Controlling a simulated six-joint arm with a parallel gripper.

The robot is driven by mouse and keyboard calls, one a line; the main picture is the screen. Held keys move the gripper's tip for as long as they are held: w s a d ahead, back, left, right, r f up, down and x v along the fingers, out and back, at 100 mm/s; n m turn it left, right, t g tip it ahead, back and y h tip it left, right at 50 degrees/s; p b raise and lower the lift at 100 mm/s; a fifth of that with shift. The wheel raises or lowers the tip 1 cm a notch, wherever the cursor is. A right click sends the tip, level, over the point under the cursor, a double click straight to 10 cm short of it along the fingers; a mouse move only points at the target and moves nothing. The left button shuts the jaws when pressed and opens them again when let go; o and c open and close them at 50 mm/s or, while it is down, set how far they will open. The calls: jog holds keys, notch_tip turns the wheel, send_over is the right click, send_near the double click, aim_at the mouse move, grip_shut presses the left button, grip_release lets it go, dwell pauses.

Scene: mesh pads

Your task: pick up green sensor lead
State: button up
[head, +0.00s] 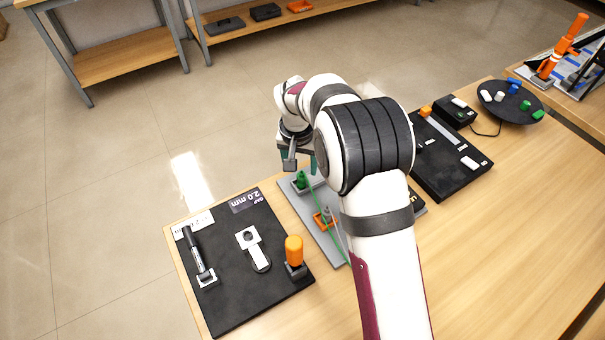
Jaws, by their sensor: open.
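The green sensor lead (301,181) has its green plug end standing on a grey board (288,188) on the table. A thin green cable runs from it down the board, partly hidden behind my arm. My gripper (301,165) is open, with one grey finger showing at its left and a teal part at its right. In the picture it appears just above the green plug end. I cannot tell the exact height gap or whether it touches. My arm hides the right part of the grey board.
An orange holder (321,222) with a grey peg sits on the grey board. A black mat (224,285) at left carries a black pen, a white gauge and an orange-handled tool. Another black board (452,160) and a round dark tray (510,112) with coloured pieces lie at right.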

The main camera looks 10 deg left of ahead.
aim_at(301, 174)
jog(key=f, duration=0.5)
jog(key=shift+w+f, duration=0.35)
jog(key=shift+w, duration=0.05)
grip_shut()
